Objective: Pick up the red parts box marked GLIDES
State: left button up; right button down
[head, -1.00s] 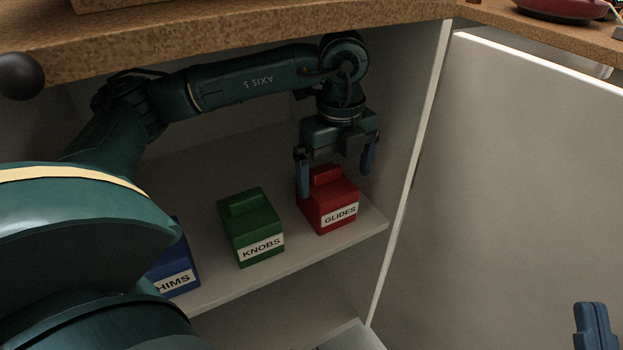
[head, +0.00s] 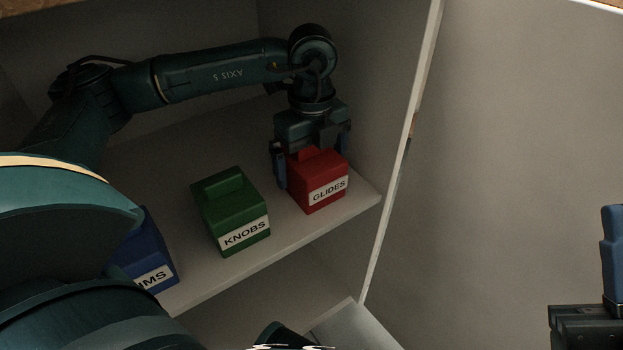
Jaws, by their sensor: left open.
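The red parts box marked GLIDES (head: 326,189) sits on the cabinet shelf (head: 290,229), near its right end. My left gripper (head: 312,160) is over it from above, open, with one blue finger beside the box's left side and the other behind its right side. The gripper body covers part of the box's raised top. I cannot tell whether the fingers touch it. My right gripper (head: 612,250) shows only in part at the lower right edge, with one blue finger visible, away from the box.
A green box marked KNOBS (head: 232,212) stands left of the red one with a gap between. A blue box (head: 146,252), its label partly hidden by my arm, stands further left. The cabinet's side wall (head: 385,120) is close on the right.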

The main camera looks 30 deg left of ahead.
pick_arm(q)
jog(key=shift+f, duration=0.2)
jog(key=shift+c, duration=0.4)
jog(key=c, duration=1.1)
jog(key=shift+r, duration=0.2)
